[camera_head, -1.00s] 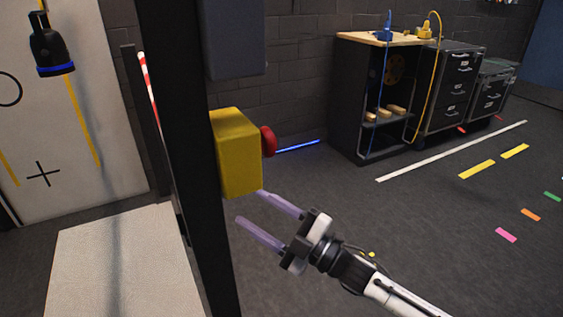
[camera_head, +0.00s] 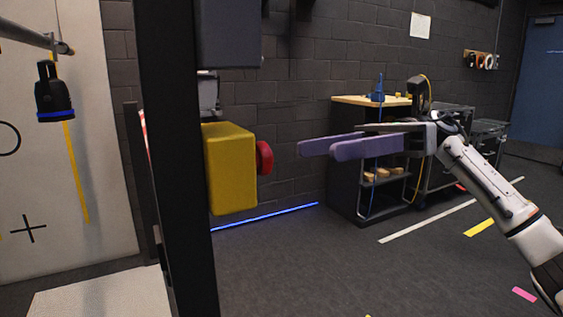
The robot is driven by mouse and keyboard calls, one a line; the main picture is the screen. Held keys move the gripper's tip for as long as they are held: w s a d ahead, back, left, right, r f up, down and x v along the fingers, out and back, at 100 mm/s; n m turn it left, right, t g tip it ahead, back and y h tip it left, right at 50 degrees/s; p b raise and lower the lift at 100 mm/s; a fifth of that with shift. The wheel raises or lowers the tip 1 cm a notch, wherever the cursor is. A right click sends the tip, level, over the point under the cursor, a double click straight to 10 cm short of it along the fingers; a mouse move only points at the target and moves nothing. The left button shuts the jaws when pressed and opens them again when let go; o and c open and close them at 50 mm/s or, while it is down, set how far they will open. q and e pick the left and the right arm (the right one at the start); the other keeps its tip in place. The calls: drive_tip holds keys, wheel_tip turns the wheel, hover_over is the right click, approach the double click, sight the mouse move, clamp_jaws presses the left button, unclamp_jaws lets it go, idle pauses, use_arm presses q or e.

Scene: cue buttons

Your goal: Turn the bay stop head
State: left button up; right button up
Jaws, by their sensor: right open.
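The bay stop is a yellow box (camera_head: 230,170) on the dark upright post (camera_head: 178,150), with a round red head (camera_head: 264,158) on its right face. My right gripper (camera_head: 315,148) is open and empty to the right of the red head, at about its height. Its two purple fingers point left towards the head, with a visible gap between the tips and the head. My left gripper is not in view.
A dark box (camera_head: 228,35) hangs on the post above the yellow box. A black cabinet with a wooden top (camera_head: 350,99) stands behind my right gripper by the brick wall. A white panel (camera_head: 85,200) with a black lamp-like item (camera_head: 54,95) is at left.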

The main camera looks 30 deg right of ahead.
sight(261, 158)
drive_tip(key=a, duration=0.8)
drive_tip(key=shift+w+a, duration=0.15)
drive_tip(key=shift+w, duration=0.1)
drive_tip(key=c, duration=1)
